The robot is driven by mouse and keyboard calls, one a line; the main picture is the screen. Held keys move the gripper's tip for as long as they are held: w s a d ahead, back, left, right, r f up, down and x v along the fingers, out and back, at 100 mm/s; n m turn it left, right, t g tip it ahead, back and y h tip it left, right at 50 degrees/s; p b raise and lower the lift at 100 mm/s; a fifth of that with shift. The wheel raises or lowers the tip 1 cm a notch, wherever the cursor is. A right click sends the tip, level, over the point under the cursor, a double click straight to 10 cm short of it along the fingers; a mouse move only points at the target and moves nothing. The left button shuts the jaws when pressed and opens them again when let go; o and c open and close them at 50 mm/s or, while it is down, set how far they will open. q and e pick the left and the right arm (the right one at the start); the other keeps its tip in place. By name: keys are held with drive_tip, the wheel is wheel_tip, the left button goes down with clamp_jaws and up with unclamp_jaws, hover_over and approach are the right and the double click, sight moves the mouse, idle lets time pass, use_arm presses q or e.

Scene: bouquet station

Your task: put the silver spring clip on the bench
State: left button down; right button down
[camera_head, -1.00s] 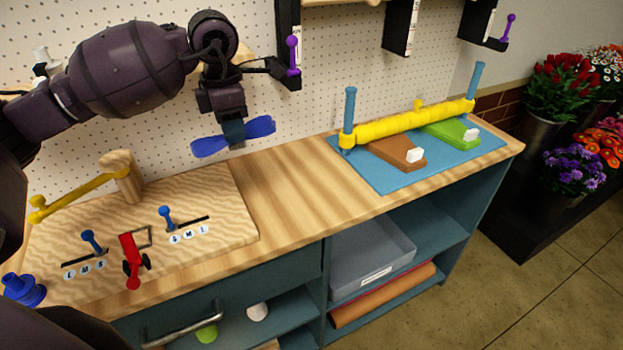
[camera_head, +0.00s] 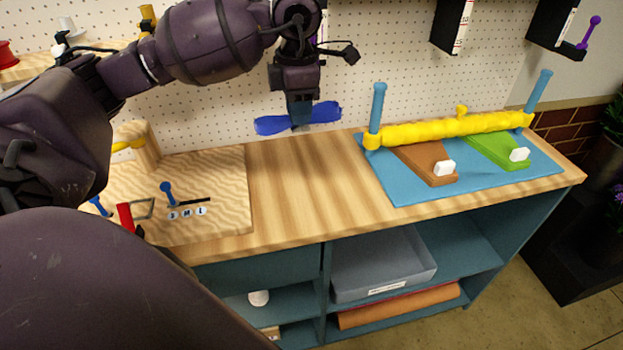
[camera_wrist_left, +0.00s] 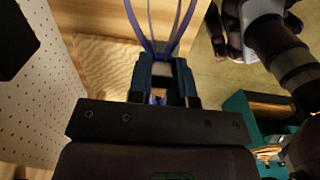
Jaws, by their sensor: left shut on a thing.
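My left gripper (camera_head: 299,112) is shut on a blue-winged thing (camera_head: 270,125) and holds it above the wooden bench top (camera_head: 300,185). Its two wings stick out to either side of the fingers. In the left wrist view, the gripper (camera_wrist_left: 165,72) has a small grey piece between its fingertips, with thin blue loops (camera_wrist_left: 187,25) reaching beyond them. I cannot tell whether this held thing is the silver spring clip. I make out no separate silver clip.
A wavy-grained board (camera_head: 215,225) with a blue lever (camera_head: 168,193) and a red part (camera_head: 127,217) lies left. A blue mat (camera_head: 405,188) with a yellow roller (camera_head: 440,130) lies right. Bare bench lies between them. The pegboard (camera_head: 220,120) stands behind.

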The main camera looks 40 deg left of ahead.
use_arm(q)
wheel_tip(320, 180, down, 14)
drive_tip(key=shift+s+a+r, duration=0.1)
drive_tip(key=shift+s, duration=0.05)
drive_tip(key=shift+f+b, duration=0.3)
drive_tip(key=shift+f, duration=0.45)
wheel_tip(320, 180, down, 4)
drive_tip(key=shift+r, duration=0.1)
use_arm(e)
drive_tip(key=shift+s+a+f, duration=0.1)
drive_tip(key=shift+s+f, duration=0.25)
drive_tip(key=shift+f, duration=0.2)
drive_tip(key=shift+f, duration=0.1)
